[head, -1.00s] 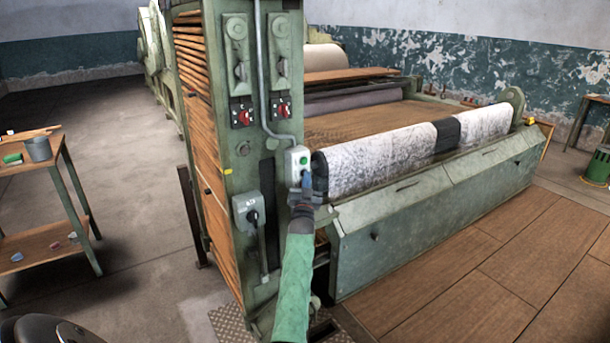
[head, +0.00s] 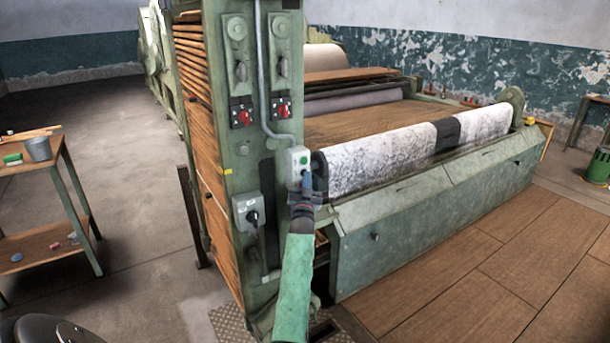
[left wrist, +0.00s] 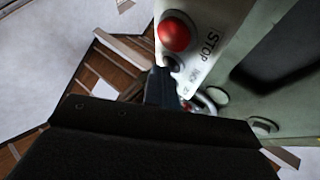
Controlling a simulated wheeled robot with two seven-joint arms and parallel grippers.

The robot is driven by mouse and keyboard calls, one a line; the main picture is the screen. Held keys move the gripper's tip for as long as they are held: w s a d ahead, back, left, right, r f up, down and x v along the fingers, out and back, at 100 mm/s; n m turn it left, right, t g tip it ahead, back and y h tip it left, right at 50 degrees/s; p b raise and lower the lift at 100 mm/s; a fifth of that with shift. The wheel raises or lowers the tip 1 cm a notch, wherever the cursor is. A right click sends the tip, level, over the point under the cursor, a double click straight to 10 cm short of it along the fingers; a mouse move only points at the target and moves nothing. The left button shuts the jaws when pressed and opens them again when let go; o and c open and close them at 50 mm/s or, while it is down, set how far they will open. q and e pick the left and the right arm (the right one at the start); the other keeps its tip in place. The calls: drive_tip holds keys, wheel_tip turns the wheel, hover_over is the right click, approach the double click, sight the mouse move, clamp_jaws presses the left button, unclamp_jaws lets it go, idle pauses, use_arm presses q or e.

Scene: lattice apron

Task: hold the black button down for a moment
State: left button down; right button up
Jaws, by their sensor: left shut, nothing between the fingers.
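In the left wrist view the box's pale face shows a red button (left wrist: 174,34) beside the word STOP. The black button (left wrist: 174,62) is just below the red one, partly hidden by my fingers. My left gripper (head: 307,177) is shut and empty, its fingertips at the lower part of the box. It also shows in the left wrist view (left wrist: 160,78), tips at the black button; I cannot tell whether they touch or press it.
A grey box with a black rotary knob (head: 253,217) is lower on the post. Red switches (head: 242,117) sit above. A mottled white roll (head: 385,155) and a green trough (head: 440,205) lie right of my gripper. A wooden table (head: 50,242) stands at the left.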

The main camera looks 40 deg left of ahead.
use_arm(q)
drive_tip(key=shift+d, duration=0.1)
drive_tip(key=shift+s+d, duration=0.35)
drive_tip(key=shift+d, duration=0.4)
drive_tip(key=d, duration=0.1)
drive_tip(key=s+d+p, duration=0.1)
drive_tip(key=d, duration=0.1)
drive_tip(key=s+d, duration=0.1)
drive_tip(key=shift+d, duration=0.3)
idle(0.7)
